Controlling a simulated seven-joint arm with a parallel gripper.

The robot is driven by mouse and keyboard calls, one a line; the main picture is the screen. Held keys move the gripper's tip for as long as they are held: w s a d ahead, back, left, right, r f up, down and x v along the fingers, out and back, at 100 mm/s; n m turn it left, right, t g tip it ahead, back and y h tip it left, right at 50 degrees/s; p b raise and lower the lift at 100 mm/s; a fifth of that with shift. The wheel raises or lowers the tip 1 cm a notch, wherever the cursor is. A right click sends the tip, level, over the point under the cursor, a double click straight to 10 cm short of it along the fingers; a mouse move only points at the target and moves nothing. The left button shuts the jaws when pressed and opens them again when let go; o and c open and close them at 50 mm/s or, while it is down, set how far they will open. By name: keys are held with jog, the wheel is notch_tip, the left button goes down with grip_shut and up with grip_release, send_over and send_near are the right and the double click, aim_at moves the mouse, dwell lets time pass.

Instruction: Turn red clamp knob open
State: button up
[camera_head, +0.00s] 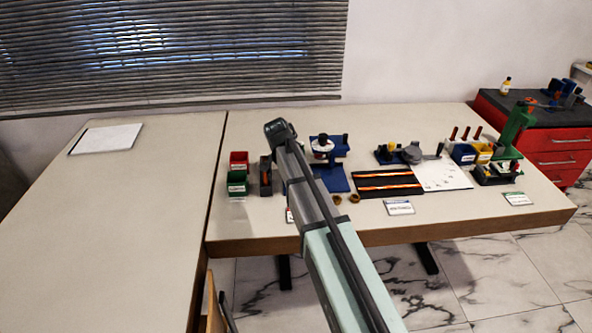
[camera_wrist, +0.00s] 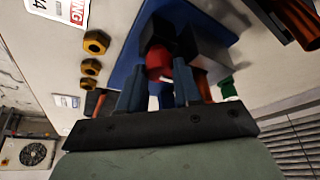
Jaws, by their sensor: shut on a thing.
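In the wrist view the red clamp knob (camera_wrist: 158,62) sits on a blue fixture (camera_wrist: 122,60), below a dark block. My gripper (camera_wrist: 158,84) has one finger on each side of the knob and is shut on it. The fingers hide part of the knob. In the head view the blue fixture (camera_head: 335,178) stands just right of my arm, with a round white-and-black part on it. The red knob and my fingertips cannot be made out there, as my arm covers that area.
Several brass nuts (camera_wrist: 95,42) lie left of the fixture in the wrist view. In the head view, red and green bins (camera_head: 238,184) stand left of my arm. A black tray (camera_head: 388,193) with orange strips lies to the right. The left table (camera_head: 120,220) is mostly clear.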

jog(key=shift+n, duration=0.6)
jog(key=shift+y, duration=0.3)
jog(key=o, duration=0.7)
jog(key=shift+o, duration=0.2)
jog(key=shift+r, duration=0.1)
jog(key=v, duration=1.3)
jog(key=shift+s+a+r, duration=0.2)
jog(key=shift+s+r, duration=0.05)
jog(key=shift+s, duration=0.05)
